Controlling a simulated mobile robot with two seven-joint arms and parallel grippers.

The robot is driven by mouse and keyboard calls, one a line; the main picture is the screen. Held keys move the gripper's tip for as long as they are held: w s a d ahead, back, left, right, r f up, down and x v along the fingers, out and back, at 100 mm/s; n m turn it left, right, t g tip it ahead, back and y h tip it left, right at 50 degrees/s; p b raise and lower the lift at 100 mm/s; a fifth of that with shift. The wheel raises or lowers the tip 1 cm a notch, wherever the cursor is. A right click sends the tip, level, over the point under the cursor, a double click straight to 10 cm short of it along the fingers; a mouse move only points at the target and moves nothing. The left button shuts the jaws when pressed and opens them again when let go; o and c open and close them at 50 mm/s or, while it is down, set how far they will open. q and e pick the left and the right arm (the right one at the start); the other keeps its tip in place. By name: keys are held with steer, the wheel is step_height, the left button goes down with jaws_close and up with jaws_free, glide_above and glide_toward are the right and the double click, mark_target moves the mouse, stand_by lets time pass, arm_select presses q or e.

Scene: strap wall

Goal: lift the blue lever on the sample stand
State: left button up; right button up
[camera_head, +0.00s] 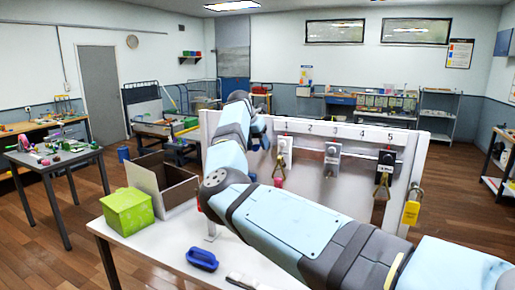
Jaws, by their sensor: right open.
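I cannot make out a sample stand or a blue lever on it for sure. A white upright panel (333,185) stands behind the table, with numbered places and several small fittings hanging on it. My right arm comes in from the lower right, bends at the left and rises in front of the panel's left part. My right gripper (262,143) is at the panel's upper left, small and partly hidden by my own arm. It is open, and I see nothing held in it. My left gripper is not in view.
The white table (172,238) holds a green box (128,211), an open brown box (165,182) and a blue object with a handle-like shape (203,259). A yellow tag (411,212) hangs at the panel's right. A side table (45,160) with small items stands left.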

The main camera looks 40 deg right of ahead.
steer(key=b+v, duration=0.2)
steer(key=v, duration=1)
steer(key=shift+a+r, duration=0.15)
steer(key=shift+r, duration=0.15)
